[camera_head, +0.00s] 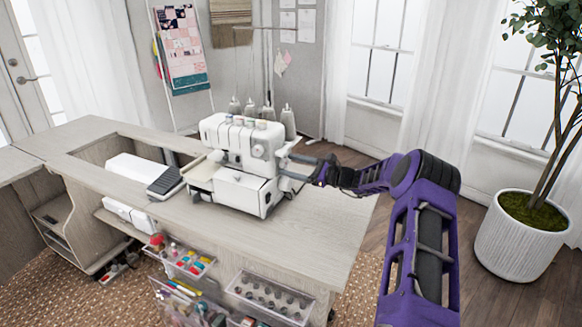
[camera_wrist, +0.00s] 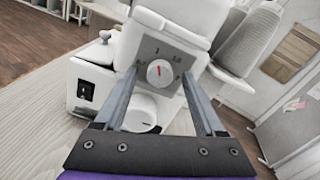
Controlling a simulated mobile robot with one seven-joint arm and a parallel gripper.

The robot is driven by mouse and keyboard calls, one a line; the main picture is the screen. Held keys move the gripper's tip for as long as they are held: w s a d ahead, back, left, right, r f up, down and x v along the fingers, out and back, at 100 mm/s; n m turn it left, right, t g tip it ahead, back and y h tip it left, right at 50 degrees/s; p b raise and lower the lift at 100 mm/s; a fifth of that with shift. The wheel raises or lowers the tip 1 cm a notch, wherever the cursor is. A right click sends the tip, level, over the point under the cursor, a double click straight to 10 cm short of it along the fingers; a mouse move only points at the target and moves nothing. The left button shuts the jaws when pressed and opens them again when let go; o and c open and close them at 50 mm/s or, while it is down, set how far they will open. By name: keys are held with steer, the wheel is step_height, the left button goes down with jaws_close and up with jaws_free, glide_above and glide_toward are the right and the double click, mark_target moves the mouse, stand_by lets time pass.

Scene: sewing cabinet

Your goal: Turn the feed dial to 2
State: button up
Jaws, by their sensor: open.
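The feed dial (camera_wrist: 159,73) is a round white knob on a grey plate on the side of the white sewing machine (camera_head: 243,160). A red line on the knob stands nearly upright, toward a "1" printed above it. Another marking at its upper right is too small to read surely; I cannot make out a 2. My gripper (camera_wrist: 158,76) is open, with one finger at each side of the dial. I cannot tell whether the fingers touch it. In the head view, my gripper (camera_head: 292,170) is at the machine's right side, and the dial is hidden there.
A larger white handwheel (camera_wrist: 141,110) sits below the dial, close under the fingers. A black switch (camera_wrist: 86,92) is at its left. Thread cones (camera_head: 268,112) stand behind the machine. The cabinet top (camera_head: 290,230) is clear in front. A potted plant (camera_head: 520,240) stands at right.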

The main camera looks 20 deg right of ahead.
steer(key=shift+w+a, duration=0.15)
jaws_close()
stand_by(0.4)
